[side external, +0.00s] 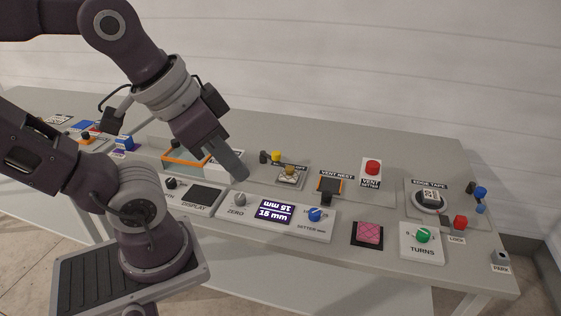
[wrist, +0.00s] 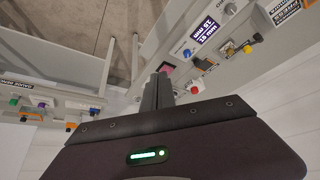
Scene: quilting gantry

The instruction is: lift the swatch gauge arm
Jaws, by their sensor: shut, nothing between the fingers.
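My gripper (side external: 236,168) is shut and empty. It is held above the counter, just behind the gauge panel as the side view shows it. In the wrist view its fingers (wrist: 160,88) lie together. The gauge panel (side external: 262,228) has a lit display reading 16 mm (side external: 275,212), a grey zero knob (side external: 240,199) and a blue knob (side external: 315,214). The display also shows in the wrist view (wrist: 204,30). A pink swatch (side external: 369,233) lies on a dark pad to its right, apart from my gripper. I cannot tell which part is the swatch gauge arm.
Behind the panel are a yellow knob (side external: 276,156), a vent nest (side external: 329,186) and a red button (side external: 373,166). To the right are a green turns knob (side external: 422,235), an edge tape reel (side external: 430,198) and a red lock (side external: 460,222). The back of the counter is clear.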

